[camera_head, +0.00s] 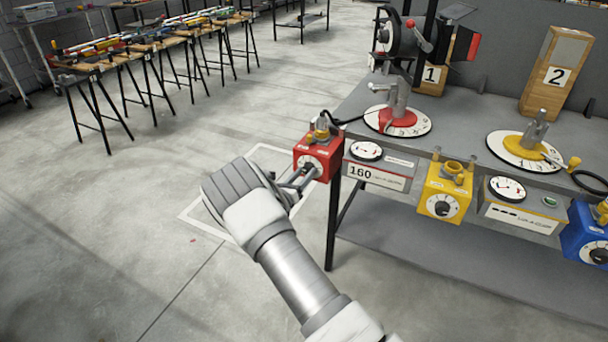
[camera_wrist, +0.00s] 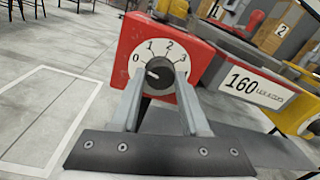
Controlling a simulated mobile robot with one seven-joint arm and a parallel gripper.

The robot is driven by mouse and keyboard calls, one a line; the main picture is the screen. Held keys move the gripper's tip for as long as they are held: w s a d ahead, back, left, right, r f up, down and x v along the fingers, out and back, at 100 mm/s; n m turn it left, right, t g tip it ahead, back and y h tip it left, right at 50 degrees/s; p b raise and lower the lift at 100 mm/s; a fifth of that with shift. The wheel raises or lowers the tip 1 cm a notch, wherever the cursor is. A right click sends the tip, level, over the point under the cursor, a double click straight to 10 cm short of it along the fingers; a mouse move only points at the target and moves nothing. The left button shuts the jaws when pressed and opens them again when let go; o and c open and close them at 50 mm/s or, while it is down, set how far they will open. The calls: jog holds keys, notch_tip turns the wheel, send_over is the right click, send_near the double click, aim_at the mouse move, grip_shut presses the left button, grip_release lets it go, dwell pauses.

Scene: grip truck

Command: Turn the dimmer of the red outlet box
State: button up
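The red outlet box (camera_head: 318,152) hangs at the left front corner of the bench, and it fills the upper middle of the wrist view (camera_wrist: 135,38). Its white dial (camera_wrist: 160,50) is marked 0 to 3 and carries a round dark dimmer knob (camera_wrist: 160,75). The white mark on the knob points left, toward the 0. My gripper (camera_head: 306,172) is in front of the dial. In the wrist view its two fingers (camera_wrist: 160,84) stand apart, one on each side of the knob. I cannot tell whether they touch it.
A yellow outlet box (camera_head: 444,190) and a blue one (camera_head: 586,235) hang further right on the bench front (camera_head: 450,255). A meter panel reading 160 (camera_head: 375,177) is just right of the red box. A black lamp (camera_head: 405,42) stands behind.

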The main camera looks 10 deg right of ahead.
grip_shut()
jog(key=shift+m, duration=0.3)
jog(key=m+b, duration=0.3)
jog(key=m, duration=0.3)
jog(key=shift+f, duration=0.1)
jog(key=m+b, duration=0.3)
jog(key=m, duration=0.1)
jog(key=shift+f+y+b, duration=0.1)
jog(key=shift+y+b, duration=0.2)
jog(key=shift+b, duration=0.1)
jog(key=m+b, duration=0.2)
jog(key=shift+m, duration=0.3)
jog(key=shift+m+b, duration=1.1)
jog(key=shift+b, duration=0.1)
jog(key=shift+r, duration=0.25)
